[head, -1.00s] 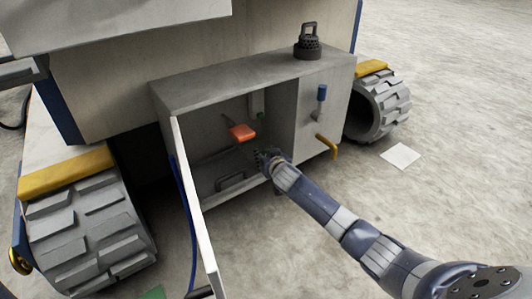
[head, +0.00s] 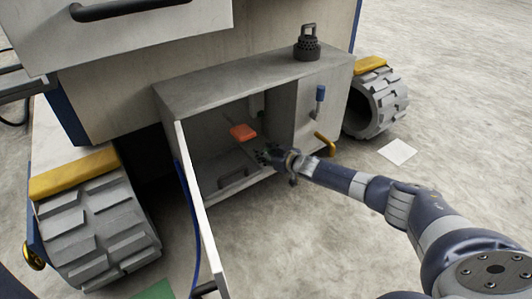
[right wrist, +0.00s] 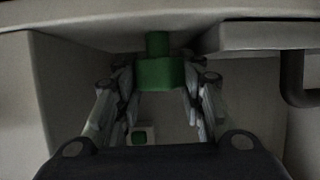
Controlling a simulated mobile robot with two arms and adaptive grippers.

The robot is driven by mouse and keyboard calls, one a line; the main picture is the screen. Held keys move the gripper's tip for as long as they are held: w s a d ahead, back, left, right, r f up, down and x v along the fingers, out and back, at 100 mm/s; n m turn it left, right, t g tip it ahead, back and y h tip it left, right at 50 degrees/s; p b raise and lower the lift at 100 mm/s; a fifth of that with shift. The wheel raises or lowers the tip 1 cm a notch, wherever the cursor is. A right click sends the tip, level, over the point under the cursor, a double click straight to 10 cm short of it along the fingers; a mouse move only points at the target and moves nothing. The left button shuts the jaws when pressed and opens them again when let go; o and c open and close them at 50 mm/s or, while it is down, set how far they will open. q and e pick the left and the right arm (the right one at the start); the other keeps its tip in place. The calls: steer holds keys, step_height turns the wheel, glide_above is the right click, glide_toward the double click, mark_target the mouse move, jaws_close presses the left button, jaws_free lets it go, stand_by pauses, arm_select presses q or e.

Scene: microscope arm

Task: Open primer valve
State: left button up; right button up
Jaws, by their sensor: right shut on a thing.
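The open cabinet (head: 205,88) under the machine has an orange-red lever handle (head: 243,132) inside. My right gripper (head: 268,154) reaches into the cabinet, to the right of and slightly below this lever in the head view. In the right wrist view, a green knob-like part with a narrower stem (right wrist: 156,72) sits between the fingers of my right gripper (right wrist: 157,82), which is shut on it. The green part looks like the primer valve, but no label shows. The gripper hides it in the head view. My left gripper is not in view.
The cabinet's open white door (head: 200,205) stands at the left of the opening. A blue-handled valve (head: 320,94) and a yellow bent handle (head: 325,144) are on the right panel. Tracks flank the cabinet.

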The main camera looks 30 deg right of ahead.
steer(key=shift+d+f+n+g+y+b, duration=0.15)
steer(key=shift+n+g+y+b, duration=0.25)
steer(key=shift+n+y+b, duration=0.65)
steer(key=shift+n+g+y+b, duration=0.4)
steer(key=shift+n+y+b, duration=0.15)
steer(key=shift+n+y, duration=0.15)
steer(key=shift+o, duration=0.2)
steer(key=shift+n+y, duration=0.25)
steer(key=shift+y, duration=0.2)
steer(key=o, duration=0.8)
steer(key=shift+c, duration=0.2)
steer(key=shift+s+a+r+m+t+h+p, duration=0.1)
steer(key=shift+m+t+h+p, duration=0.05)
steer(key=shift+m+h+p, duration=0.3)
steer(key=shift+a+r+m+t+h+p, duration=0.1)
steer(key=shift+m+t+h+p, duration=0.05)
steer(key=shift+m+h+p, duration=0.3)
steer(key=shift+m+t+h+p, duration=0.3)
steer(key=shift+m+h+p, duration=0.25)
steer(key=shift+m+h, duration=0.3)
